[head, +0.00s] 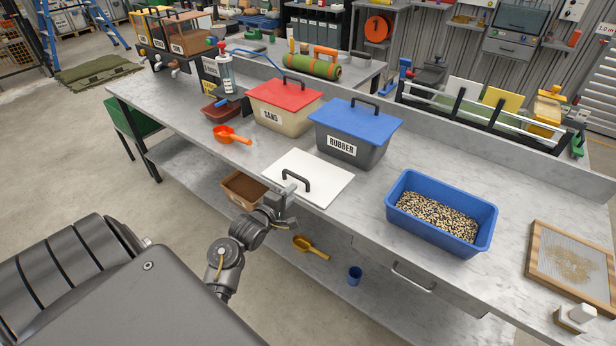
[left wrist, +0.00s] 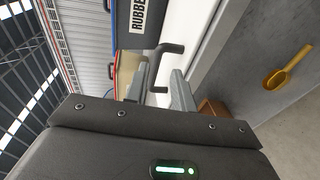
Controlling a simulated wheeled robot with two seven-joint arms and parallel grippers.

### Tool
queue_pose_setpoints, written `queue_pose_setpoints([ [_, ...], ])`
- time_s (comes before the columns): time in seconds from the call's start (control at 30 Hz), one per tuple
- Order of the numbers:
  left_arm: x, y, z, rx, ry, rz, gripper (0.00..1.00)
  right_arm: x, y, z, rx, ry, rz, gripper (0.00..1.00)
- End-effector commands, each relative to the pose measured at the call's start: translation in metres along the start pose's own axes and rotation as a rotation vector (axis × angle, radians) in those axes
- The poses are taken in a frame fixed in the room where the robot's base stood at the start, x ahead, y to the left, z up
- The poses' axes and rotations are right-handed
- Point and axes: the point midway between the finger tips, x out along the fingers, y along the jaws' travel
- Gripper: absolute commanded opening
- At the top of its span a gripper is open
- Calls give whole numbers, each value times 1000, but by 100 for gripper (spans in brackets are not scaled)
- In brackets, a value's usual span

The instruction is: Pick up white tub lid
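The white tub lid (head: 328,180) lies flat on the grey workbench near its front edge, with a black arched handle (head: 296,180) on top. My left gripper (head: 286,194) is at the lid's front-left side, close to the handle. In the left wrist view the fingers of my left gripper (left wrist: 161,90) are apart, and the handle (left wrist: 168,52) shows just beyond and between their tips. Contact with it cannot be told. The white lid (left wrist: 188,25) also shows there. My right gripper is not in view.
Behind the lid stand a red-lidded SAND tub (head: 282,105) and a blue-lidded RUBBER tub (head: 355,130). An open blue tub (head: 402,215) of speckled granules is to the right. An orange scoop (head: 230,135) lies left. A wooden-framed sieve (head: 540,275) is far right.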

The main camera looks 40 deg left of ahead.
Motion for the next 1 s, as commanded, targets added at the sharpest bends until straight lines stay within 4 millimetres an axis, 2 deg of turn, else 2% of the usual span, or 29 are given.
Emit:
queue_pose_setpoints([
  [0.3,45,0,0,0,-2,-1,25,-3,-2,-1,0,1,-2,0],
  [0.63,60,1,0,1,0,-2,25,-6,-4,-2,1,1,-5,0],
  [0.9,98,4,0,2,-1,-2,25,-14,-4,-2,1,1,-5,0],
  [1.0,105,3,-1,2,0,-2,25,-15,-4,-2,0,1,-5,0],
])
